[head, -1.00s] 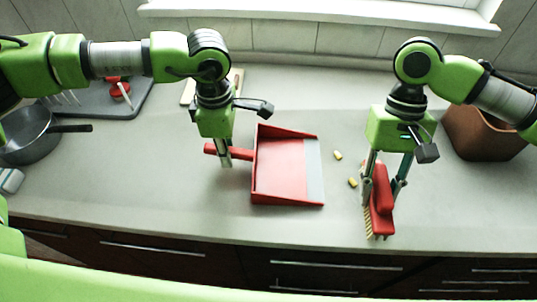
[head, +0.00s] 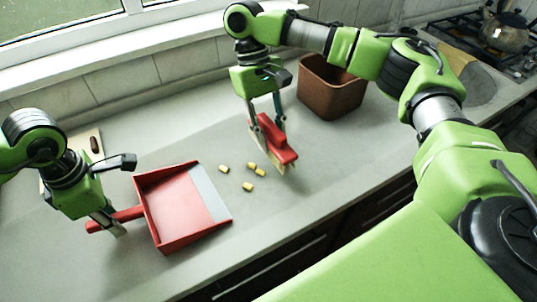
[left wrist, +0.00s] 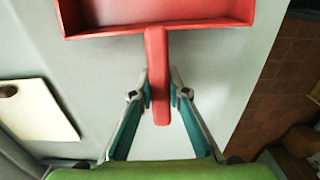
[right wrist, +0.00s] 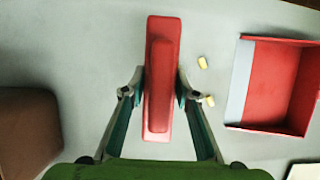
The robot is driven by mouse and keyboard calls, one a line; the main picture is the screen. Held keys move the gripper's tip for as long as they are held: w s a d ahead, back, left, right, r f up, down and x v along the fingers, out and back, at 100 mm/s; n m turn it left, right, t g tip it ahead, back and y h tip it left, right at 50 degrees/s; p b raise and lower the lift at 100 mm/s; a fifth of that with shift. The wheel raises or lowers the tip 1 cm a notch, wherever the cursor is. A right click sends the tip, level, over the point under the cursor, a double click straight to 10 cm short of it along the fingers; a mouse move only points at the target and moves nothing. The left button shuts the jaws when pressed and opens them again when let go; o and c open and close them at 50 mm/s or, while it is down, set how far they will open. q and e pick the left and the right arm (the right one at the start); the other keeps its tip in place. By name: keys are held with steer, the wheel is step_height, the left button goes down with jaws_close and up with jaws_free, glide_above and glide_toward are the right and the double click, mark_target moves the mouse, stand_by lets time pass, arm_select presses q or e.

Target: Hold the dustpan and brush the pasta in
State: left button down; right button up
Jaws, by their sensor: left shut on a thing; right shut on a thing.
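The red dustpan (head: 178,207) lies on the counter with its grey lip facing the pasta. My left gripper (head: 112,228) is shut on its handle, which also shows between the fingers in the left wrist view (left wrist: 160,80). Several small yellow pasta pieces (head: 248,186) lie on the counter between the lip and the brush. The red brush (head: 278,145) is in my right gripper (head: 267,128), shut on it, on the far side of the pasta from the pan. In the right wrist view the brush (right wrist: 162,80) hides part of the counter; two pasta pieces (right wrist: 202,63) show beside it.
A brown container (head: 332,88) stands behind and right of the brush. A board (head: 85,150) lies behind my left gripper. A stove with a kettle (head: 505,30) is at the far right. Counter around the pasta is clear; its front edge runs below the pan.

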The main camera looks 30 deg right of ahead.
steer(key=shift+w+d, duration=0.3)
steer(key=shift+f, duration=2.7)
steer(key=shift+a+f, duration=0.1)
steer(key=shift+a, duration=0.15)
steer(key=shift+s+a, duration=0.2)
steer(key=shift+a, duration=3)
steer(key=shift+s+a, duration=0.15)
steer(key=shift+a, duration=3.05)
